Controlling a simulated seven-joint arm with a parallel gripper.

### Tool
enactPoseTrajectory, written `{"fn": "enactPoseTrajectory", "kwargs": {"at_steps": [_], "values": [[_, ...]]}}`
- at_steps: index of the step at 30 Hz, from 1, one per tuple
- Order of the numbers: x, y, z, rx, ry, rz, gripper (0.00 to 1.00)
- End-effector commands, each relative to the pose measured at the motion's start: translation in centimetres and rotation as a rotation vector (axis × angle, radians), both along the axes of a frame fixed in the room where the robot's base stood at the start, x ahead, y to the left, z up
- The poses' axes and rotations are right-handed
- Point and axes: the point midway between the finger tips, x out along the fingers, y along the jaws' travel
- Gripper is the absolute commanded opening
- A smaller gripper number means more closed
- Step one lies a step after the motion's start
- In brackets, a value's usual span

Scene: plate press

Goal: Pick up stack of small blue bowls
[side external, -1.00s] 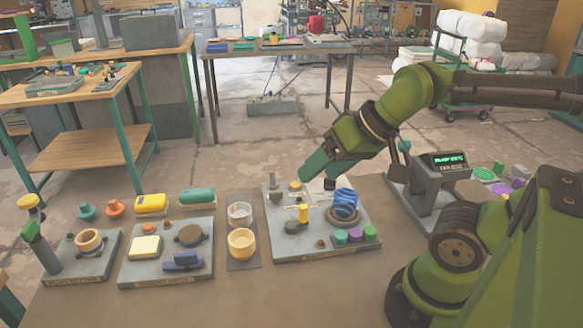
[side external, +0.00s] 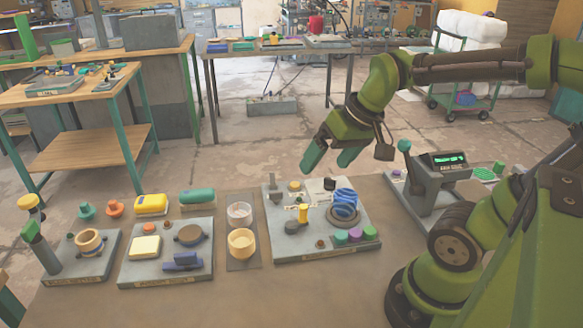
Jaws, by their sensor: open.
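The stack of small blue bowls (side external: 345,200) looks like several blue rims piled up and leaning slightly. It stands at a round dark seat (side external: 344,221) on the right part of a grey board (side external: 290,252). My gripper (side external: 331,164) is open and empty, with two green fingers apart and pointing down and left. It hangs in the air above the back of the board, higher than the bowls and not touching them. Nothing hides the stack.
Purple, teal and green round pieces (side external: 355,235) sit in front of the bowls. A yellow peg (side external: 303,213) stands left of them. Cups (side external: 241,242) and other boards (side external: 166,268) lie left.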

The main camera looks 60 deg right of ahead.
Motion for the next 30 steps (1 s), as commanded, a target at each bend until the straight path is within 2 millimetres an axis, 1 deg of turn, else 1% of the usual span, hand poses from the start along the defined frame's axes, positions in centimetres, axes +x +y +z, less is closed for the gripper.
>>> {"fn": "enactPoseTrajectory", "kwargs": {"at_steps": [1, 3, 6, 9, 12, 15, 17, 19, 23, 30], "values": [[0.6, -2.5, -0.7, -0.043, 0.081, 0.032, 0.90], [0.7, -5.6, -1.4, -0.106, 0.187, 0.137, 0.90], [0.4, -8.9, -2.0, -0.163, 0.306, 0.313, 0.90], [-0.1, -10.8, -2.0, -0.195, 0.380, 0.483, 0.90], [-0.4, -11.4, -1.6, -0.221, 0.407, 0.627, 0.90], [-0.7, -11.2, -1.3, -0.232, 0.413, 0.717, 0.90], [-0.8, -11.1, -1.5, -0.232, 0.414, 0.745, 0.90], [-0.8, -11.1, -2.2, -0.234, 0.414, 0.761, 0.90], [-0.9, -11.0, -4.6, -0.232, 0.415, 0.762, 0.90], [-0.8, -11.0, -9.8, -0.232, 0.414, 0.761, 0.90]]}}
